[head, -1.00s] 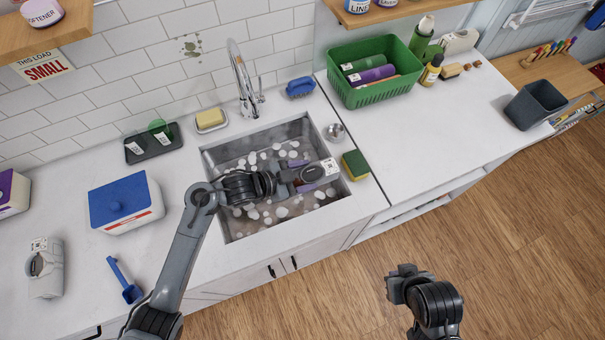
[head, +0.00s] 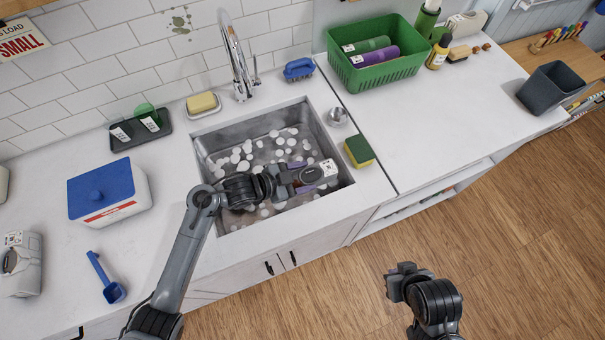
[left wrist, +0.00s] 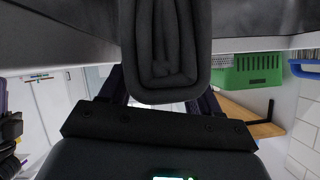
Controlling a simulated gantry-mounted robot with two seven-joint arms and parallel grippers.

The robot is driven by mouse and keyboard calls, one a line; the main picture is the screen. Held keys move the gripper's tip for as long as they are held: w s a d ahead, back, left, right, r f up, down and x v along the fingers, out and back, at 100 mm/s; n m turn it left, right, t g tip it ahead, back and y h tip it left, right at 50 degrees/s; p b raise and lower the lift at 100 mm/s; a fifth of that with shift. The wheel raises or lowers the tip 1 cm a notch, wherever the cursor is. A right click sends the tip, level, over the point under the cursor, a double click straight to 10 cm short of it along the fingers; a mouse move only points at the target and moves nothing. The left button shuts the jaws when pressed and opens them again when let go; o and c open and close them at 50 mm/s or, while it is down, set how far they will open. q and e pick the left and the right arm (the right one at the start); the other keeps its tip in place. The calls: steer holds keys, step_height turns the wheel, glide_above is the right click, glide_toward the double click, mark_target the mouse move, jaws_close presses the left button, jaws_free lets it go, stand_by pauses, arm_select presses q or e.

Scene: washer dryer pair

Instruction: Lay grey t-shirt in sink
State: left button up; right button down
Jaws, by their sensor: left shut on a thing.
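The grey t-shirt (head: 313,174) is a small dark folded bundle with a white tag, over the right part of the sink (head: 210,150). My left gripper (head: 298,178) is shut on it. In the left wrist view the folded grey t-shirt (left wrist: 165,50) shows as dark layers between the fingers. The sink is a steel basin with foam blobs. I cannot tell whether the t-shirt touches the basin. My right gripper (head: 398,283) is over the wooden floor, away from the sink; its jaw opening is unclear.
A faucet (head: 240,60) stands behind the sink. A yellow-green sponge (head: 358,152) and a metal cup (head: 338,117) sit at its right. A soap dish (head: 203,107) and blue brush (head: 299,69) are behind. A green basket (head: 385,72) stands farther right; a blue-lidded box (head: 108,190) is left.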

arm_select(q)
steer(key=shift+f+b, duration=1.5)
steer(key=shift+f, duration=1.2)
steer(key=o, duration=0.9)
